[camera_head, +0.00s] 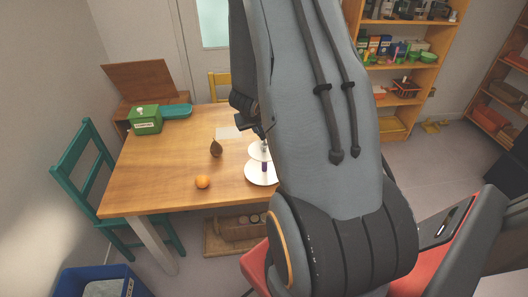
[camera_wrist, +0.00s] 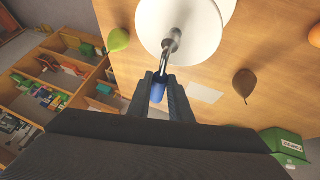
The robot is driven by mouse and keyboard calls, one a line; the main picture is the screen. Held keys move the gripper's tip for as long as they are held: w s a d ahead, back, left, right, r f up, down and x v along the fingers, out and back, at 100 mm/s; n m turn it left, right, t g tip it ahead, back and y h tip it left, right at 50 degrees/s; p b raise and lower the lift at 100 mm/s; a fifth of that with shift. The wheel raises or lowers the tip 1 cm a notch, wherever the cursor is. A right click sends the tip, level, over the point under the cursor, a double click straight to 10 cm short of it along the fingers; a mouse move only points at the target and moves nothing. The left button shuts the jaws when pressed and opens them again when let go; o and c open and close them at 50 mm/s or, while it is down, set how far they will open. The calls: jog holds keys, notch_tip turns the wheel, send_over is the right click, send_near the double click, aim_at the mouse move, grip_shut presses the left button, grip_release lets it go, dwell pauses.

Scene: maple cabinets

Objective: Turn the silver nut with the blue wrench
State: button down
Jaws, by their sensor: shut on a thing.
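The blue wrench has a blue handle (camera_wrist: 158,91) and a silver shaft, seen in the wrist view. My gripper (camera_wrist: 159,84) is shut on the handle; in the head view its dark fingers (camera_head: 259,131) show just above the white stand. The wrench's silver head lies over the upper white disc (camera_wrist: 198,45) of the two-tier stand, near its middle. The stand (camera_head: 261,176) is upright on the table in the head view, partly hidden by my arm. I cannot make out the silver nut apart from the wrench head, or tell whether they touch.
On the wooden table (camera_head: 160,175) are a dark pear-shaped fruit (camera_head: 216,148), an orange (camera_head: 202,182), a green box (camera_head: 146,120), a teal tray (camera_head: 177,111) and a white sheet (camera_head: 229,132). A green fruit (camera_wrist: 118,40) lies near the table edge. The table's front left is clear.

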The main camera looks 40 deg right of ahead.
jog(key=shift+a+n, duration=0.15)
jog(key=shift+n, duration=0.25)
jog(key=shift+w, duration=0.1)
dwell(0.7)
jog(key=shift+f+b, duration=0.45)
jog(key=shift+f, duration=0.25)
jog(key=shift+s+d+r+m+g+p, duration=0.15)
jog(key=shift+m+p, duration=0.35)
jog(key=shift+p, duration=0.7)
jog(key=shift+s+d+f+m+g+p, duration=0.2)
jog(key=shift+m+p, duration=0.3)
jog(key=shift+p, duration=0.65)
jog(key=shift+w+d+m+g+h, duration=0.1)
jog(key=shift+d+m+g+h, duration=0.05)
jog(key=shift+m+g+h, duration=0.2)
jog(key=shift+m, duration=0.25)
jog(key=shift+s+d+m+g+h, duration=0.15)
jog(key=shift+s+d+m+g, duration=0.2)
jog(key=shift+m, duration=0.35)
jog(key=shift+s+d+m+g+h, duration=0.15)
jog(key=shift+m+g, duration=0.3)
jog(key=shift+m, duration=0.25)
